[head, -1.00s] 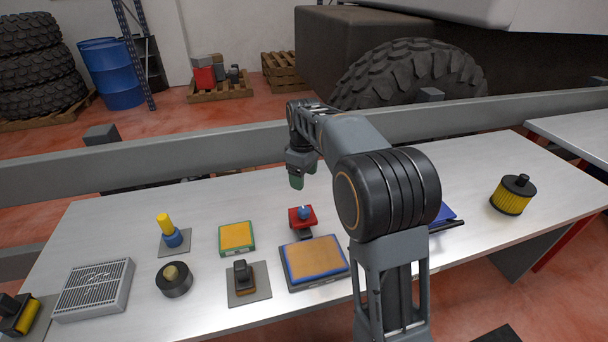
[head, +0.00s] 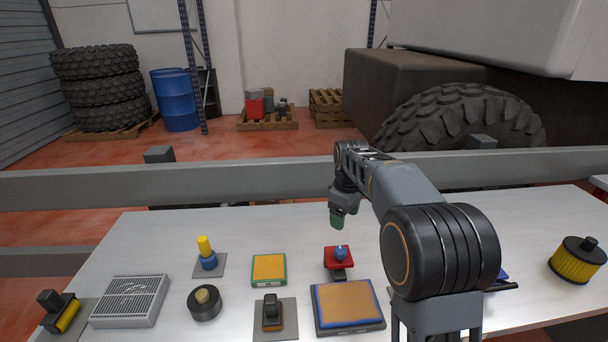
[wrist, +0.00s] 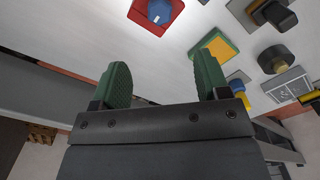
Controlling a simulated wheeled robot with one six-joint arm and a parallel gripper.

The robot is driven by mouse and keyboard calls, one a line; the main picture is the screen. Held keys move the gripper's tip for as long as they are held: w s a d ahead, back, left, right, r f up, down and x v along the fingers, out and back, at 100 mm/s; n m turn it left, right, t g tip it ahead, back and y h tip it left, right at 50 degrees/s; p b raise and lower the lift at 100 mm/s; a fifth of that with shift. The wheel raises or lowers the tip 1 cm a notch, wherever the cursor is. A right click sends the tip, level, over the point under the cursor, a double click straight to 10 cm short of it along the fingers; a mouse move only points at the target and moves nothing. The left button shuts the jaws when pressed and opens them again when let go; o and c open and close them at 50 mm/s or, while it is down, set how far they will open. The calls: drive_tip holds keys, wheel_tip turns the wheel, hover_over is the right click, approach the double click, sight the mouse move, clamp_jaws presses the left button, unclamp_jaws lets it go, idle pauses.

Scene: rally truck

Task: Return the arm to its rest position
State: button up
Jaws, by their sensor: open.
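My gripper (head: 338,219) hangs above the far part of the metal workbench (head: 300,228), just behind the red block with a blue knob (head: 338,260). In the wrist view its two green fingertips (wrist: 162,84) stand wide apart with nothing between them. My arm reaches forward from the lower right, bent at the large black joint, and hides part of the bench and of a blue object beside it.
On the bench are a yellow-green box (head: 269,269), an orange-topped panel filter (head: 348,305), a grey vented box (head: 130,300), a black round part (head: 204,303), and a yellow canister filter (head: 577,260). A grey rail (head: 240,184) runs behind the bench.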

drive_tip(key=s+f+m+t, duration=0.2)
drive_tip(key=s+m, duration=0.7)
drive_tip(key=s, duration=1.4)
drive_tip(key=shift+f+t, duration=0.15)
drive_tip(key=shift+t, duration=0.65)
drive_tip(key=shift+s, duration=0.1)
